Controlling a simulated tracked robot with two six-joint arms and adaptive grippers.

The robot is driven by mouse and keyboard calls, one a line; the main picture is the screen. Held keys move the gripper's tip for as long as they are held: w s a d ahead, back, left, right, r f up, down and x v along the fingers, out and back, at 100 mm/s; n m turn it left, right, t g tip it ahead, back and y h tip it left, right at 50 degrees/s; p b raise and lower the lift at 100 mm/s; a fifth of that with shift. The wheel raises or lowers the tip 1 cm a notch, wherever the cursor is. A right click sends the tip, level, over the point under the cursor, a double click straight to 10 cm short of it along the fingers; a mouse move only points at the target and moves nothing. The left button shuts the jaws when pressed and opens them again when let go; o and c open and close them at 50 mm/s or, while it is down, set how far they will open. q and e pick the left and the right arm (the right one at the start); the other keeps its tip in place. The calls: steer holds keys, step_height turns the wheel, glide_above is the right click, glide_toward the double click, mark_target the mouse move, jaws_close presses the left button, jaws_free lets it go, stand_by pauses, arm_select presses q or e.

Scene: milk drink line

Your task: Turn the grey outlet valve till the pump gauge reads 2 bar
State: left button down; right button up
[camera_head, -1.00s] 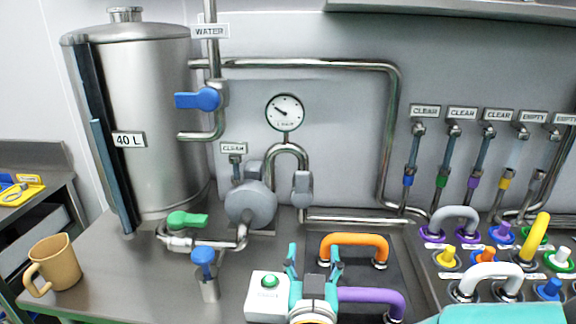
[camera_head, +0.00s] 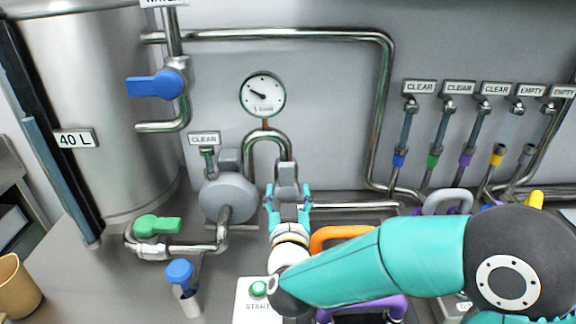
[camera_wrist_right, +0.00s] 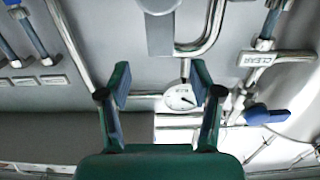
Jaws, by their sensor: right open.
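The grey outlet valve (camera_head: 287,174) sits on the pipe that arches down to the right of the grey pump (camera_head: 228,197). The round white pump gauge (camera_head: 262,95) is above the arch. Its needle points to the upper left; its numbers are too small to read. My right gripper (camera_head: 287,192) is open, with its teal fingers to either side of the valve's lower part in the head view. In the right wrist view, the grey valve (camera_wrist_right: 160,30) shows above and between the open fingertips, and the gauge (camera_wrist_right: 181,97) shows between the fingers. My left gripper is not in view.
A blue-handled water valve (camera_head: 157,84) is at upper left and a green-handled valve (camera_head: 157,225) at lower left. The white start box (camera_head: 254,292), orange handle (camera_head: 330,237) and purple handle (camera_head: 398,306) lie near my right arm.

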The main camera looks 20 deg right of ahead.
mark_target(287, 172)
arm_select(q)
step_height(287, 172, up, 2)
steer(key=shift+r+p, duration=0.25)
steer(key=shift+p, duration=0.8)
arm_select(e)
steer(key=x, duration=0.9)
jaws_close()
